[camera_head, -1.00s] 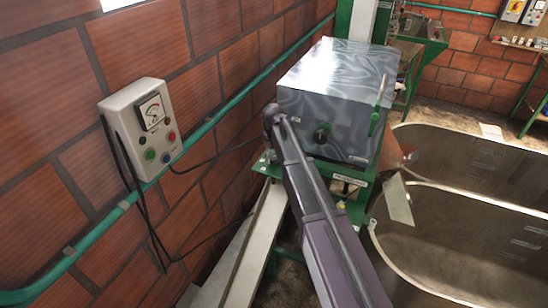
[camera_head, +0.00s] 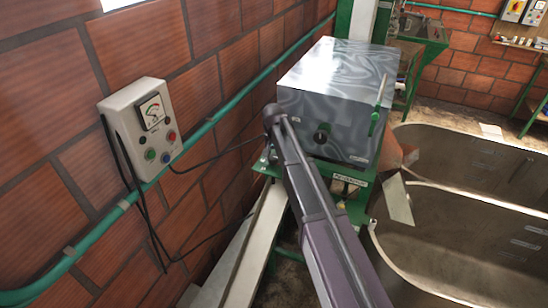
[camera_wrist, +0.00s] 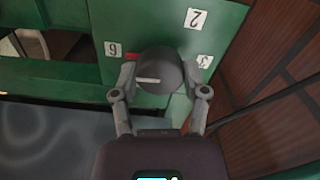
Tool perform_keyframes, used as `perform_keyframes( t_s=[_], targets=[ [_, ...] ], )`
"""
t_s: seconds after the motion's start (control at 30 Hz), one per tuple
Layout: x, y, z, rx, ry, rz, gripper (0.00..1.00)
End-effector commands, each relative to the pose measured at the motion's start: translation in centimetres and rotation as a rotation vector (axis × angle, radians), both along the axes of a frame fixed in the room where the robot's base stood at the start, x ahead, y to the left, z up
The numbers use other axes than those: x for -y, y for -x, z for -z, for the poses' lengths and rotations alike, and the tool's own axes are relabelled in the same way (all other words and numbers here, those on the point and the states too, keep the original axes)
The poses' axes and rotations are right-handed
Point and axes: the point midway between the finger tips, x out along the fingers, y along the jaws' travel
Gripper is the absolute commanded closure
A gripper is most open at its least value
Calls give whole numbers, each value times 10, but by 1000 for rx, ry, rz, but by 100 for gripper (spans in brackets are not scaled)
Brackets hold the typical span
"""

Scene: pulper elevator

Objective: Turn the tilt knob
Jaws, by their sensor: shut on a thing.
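In the wrist view, the tilt knob (camera_wrist: 160,72) is a dark round knob with a white line on its face, pointing toward the left. It sits on a green plate (camera_wrist: 228,24) with white number labels around it, which look like 2, 3 and 6. A small red mark shows at its upper left. My gripper (camera_wrist: 159,77) has one finger on each side of the knob and is shut on it. In the head view, my arm hides the tilt knob and most of my gripper.
A grey metal box (camera_head: 340,80) with its own dark front knob (camera_head: 321,133) and a green-handled lever (camera_head: 376,118) stands beside my arm. A control box (camera_head: 142,130) with a dial hangs on the brick wall. Metal tanks (camera_head: 470,240) stand at right.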

Motion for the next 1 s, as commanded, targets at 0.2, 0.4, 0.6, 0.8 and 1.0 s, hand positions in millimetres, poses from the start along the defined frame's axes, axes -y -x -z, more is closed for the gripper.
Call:
perform_keyframes(
  t_s=[0.2, 0.4, 0.6, 0.8, 1.0],
  targets=[
    [1, 3, 1, -6, 2, 78, 89],
    [1, 3, 1, -5, 2, 98, 89],
    [1, 2, 0, -4, 2, 98, 89],
    [1, 2, 0, -3, 2, 97, 9],
    [0, 1, 0, -2, 1, 97, 7]
  ],
)
